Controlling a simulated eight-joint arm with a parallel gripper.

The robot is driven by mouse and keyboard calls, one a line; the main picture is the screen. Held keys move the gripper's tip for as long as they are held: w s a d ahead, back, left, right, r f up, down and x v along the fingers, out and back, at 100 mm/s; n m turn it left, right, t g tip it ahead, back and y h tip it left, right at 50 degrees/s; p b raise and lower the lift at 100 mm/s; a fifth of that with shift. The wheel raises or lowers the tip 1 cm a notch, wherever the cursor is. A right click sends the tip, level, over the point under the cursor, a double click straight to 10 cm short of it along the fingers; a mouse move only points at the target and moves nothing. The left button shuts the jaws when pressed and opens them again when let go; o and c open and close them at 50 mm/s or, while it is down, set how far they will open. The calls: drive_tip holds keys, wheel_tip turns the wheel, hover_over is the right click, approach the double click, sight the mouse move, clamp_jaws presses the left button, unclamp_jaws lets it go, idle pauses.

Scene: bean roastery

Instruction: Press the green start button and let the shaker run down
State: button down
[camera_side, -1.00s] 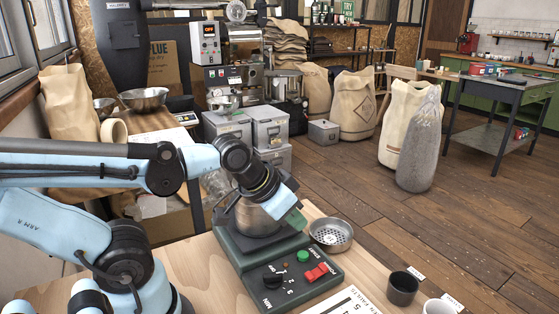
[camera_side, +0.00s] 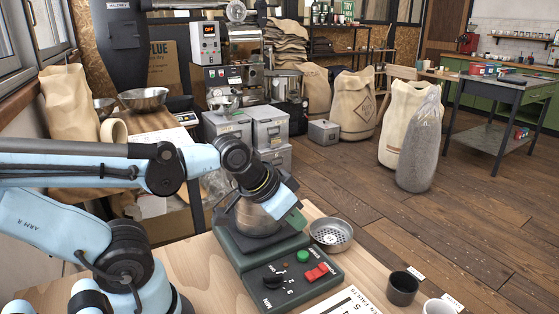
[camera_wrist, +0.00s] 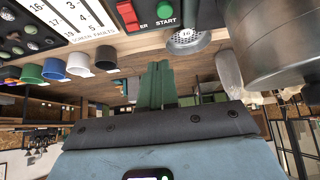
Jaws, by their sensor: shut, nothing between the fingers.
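The shaker's dark green base (camera_side: 300,296) stands on the wooden bench. Its sloped panel carries the round green start button (camera_side: 302,256), a red power switch (camera_side: 316,272) and a black timer knob (camera_side: 272,278). A metal sieve pan (camera_side: 256,219) sits on the shaker, partly behind my arm. My gripper (camera_side: 297,219) is shut and empty, above the shaker and apart from the button. In the wrist view its green fingers (camera_wrist: 157,86) lie together, with the start button (camera_wrist: 166,12) beyond their tips. I cannot tell whether the shaker is moving.
A perforated metal sieve (camera_side: 331,234) lies right of the shaker. A black cup (camera_side: 402,289) and a white cup (camera_side: 438,307) stand at the bench's front right. A printed chart (camera_side: 348,302) lies in front. Blue (camera_wrist: 54,69) and green (camera_wrist: 32,73) cups show in the wrist view.

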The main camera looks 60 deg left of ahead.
sight(300, 257)
drive_tip(key=w+m, duration=0.1)
drive_tip(key=m, duration=0.1)
drive_tip(key=a+m+t, duration=0.1)
drive_tip(key=m, duration=0.2)
drive_tip(key=w+r+m+t+y, duration=0.1)
drive_tip(key=m, duration=0.2)
drive_tip(key=shift+w+a, duration=0.15)
drive_tip(key=shift+w, duration=0.2)
drive_tip(key=shift+f, duration=0.2)
drive_tip(key=shift+f, duration=4.25)
drive_tip(key=shift+f, duration=0.15)
drive_tip(key=shift+f, duration=0.25)
drive_tip(key=shift+r, duration=0.4)
